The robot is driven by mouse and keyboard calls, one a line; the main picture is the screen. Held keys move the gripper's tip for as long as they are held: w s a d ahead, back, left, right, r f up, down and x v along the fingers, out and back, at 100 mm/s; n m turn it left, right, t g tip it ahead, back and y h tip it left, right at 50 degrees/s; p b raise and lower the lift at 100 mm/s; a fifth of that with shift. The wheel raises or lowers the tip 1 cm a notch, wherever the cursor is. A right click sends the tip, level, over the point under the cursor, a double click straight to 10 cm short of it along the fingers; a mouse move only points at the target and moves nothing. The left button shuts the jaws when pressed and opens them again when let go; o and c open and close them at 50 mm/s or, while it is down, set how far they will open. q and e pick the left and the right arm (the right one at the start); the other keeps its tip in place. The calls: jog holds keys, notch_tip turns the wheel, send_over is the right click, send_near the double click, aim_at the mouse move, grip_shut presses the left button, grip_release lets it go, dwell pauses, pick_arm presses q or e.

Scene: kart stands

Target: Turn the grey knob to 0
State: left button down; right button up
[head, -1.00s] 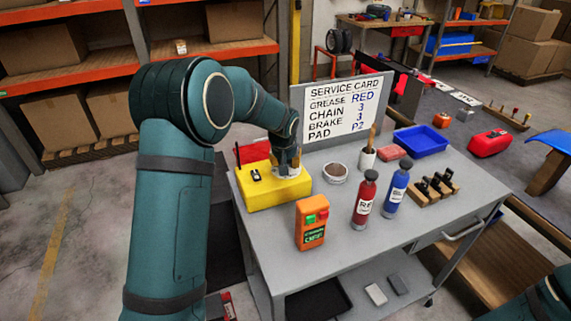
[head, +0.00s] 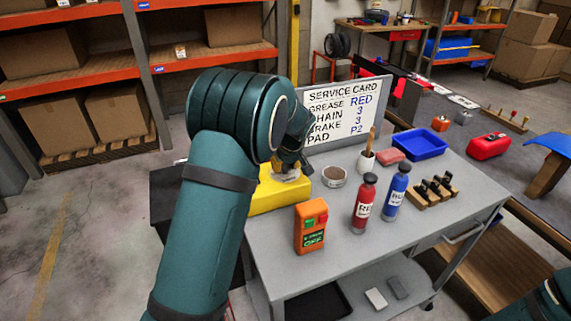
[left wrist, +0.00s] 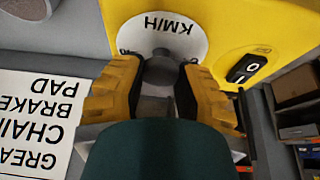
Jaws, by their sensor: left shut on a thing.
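The grey knob (left wrist: 160,70) sits on a white dial (left wrist: 180,28) marked KM/H on the yellow box (left wrist: 240,22), in the left wrist view. My left gripper (left wrist: 160,82) is shut on the knob, one yellow finger on each side. The dial's numbers and the knob's pointer are hidden, so I cannot tell the setting. A black rocker switch (left wrist: 246,68) is beside the dial. In the head view the yellow box (head: 278,196) stands at the left of the grey cart, and my left arm covers part of it. My right gripper is out of view.
The service card (head: 345,108) stands behind the box. A tin (head: 334,176), an orange device (head: 310,226), a red bottle (head: 363,205) and a blue bottle (head: 396,190) stand on the cart (head: 345,262). A blue tray (head: 420,144) is at its back right.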

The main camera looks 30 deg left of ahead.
pick_arm(q)
jog(key=shift+s+f, duration=0.1)
jog(key=shift+f, duration=0.05)
jog(key=c, duration=0.5)
grip_release()
jog(key=shift+d+r, duration=0.1)
jog(key=shift+r, duration=0.45)
jog(key=v, duration=1.1)
jog(key=shift+s+f, duration=0.1)
jog(key=shift+f, duration=0.05)
